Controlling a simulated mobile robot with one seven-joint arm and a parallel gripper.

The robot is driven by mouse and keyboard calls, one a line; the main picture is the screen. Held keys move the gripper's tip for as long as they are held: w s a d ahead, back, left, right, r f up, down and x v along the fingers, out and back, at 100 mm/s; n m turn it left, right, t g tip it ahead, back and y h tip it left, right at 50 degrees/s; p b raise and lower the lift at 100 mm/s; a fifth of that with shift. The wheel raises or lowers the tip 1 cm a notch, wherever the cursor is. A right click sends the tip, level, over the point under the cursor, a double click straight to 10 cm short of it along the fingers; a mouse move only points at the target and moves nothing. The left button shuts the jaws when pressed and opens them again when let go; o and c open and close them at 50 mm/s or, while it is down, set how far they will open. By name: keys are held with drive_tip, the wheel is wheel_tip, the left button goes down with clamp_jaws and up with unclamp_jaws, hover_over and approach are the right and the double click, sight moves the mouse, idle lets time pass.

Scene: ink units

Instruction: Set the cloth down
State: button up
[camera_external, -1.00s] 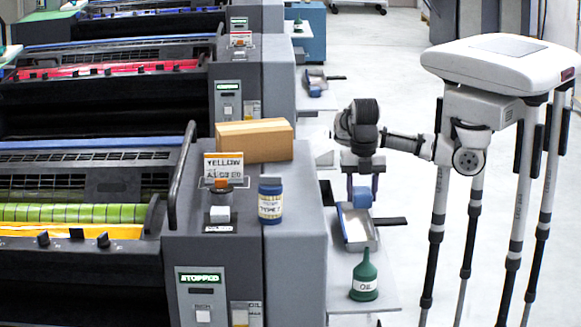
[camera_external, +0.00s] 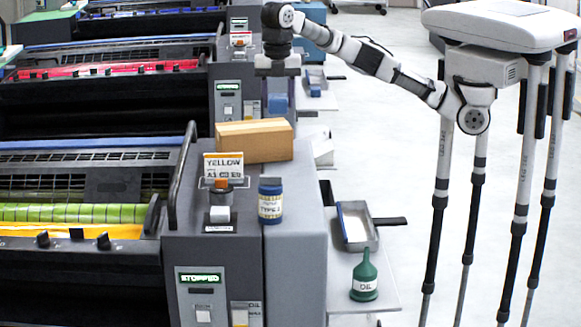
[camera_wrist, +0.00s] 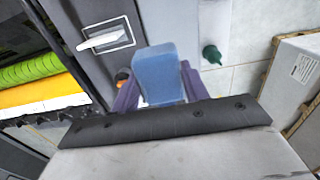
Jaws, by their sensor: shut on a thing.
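A blue cloth (camera_external: 278,104) hangs in my gripper (camera_external: 278,88), in the air near the end cabinet of a press unit. My gripper is shut on it and points down. In the wrist view the cloth (camera_wrist: 160,72) is a pale blue block between the two purple fingers (camera_wrist: 160,92). What lies directly under the cloth is hidden. A grey tray (camera_external: 374,240) with a pale inside stands on the side shelf of the near unit, well apart from my gripper.
A cardboard box (camera_external: 254,142), a blue jar (camera_external: 270,203) and a yellow-labelled sign (camera_external: 223,165) stand on the near unit. A green oil bottle (camera_external: 365,278) stands on the side shelf (camera_external: 385,290). Another tray (camera_external: 316,78) with a blue item stands behind. Open floor lies right of the shelf.

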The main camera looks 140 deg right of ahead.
drive_tip(key=shift+d, duration=0.2)
wheel_tip(320, 180, down, 14)
drive_tip(key=shift+f+b, duration=0.2)
drive_tip(key=shift+b, duration=0.45)
drive_tip(key=shift+f+p, duration=0.45)
drive_tip(key=shift+f, duration=2.05)
drive_tip(key=shift+f, duration=0.2)
drive_tip(key=o, duration=1)
drive_tip(key=shift+c, duration=0.2)
drive_tip(key=shift+r, duration=0.15)
wheel_tip(320, 180, up, 12)
drive_tip(key=b, duration=0.1)
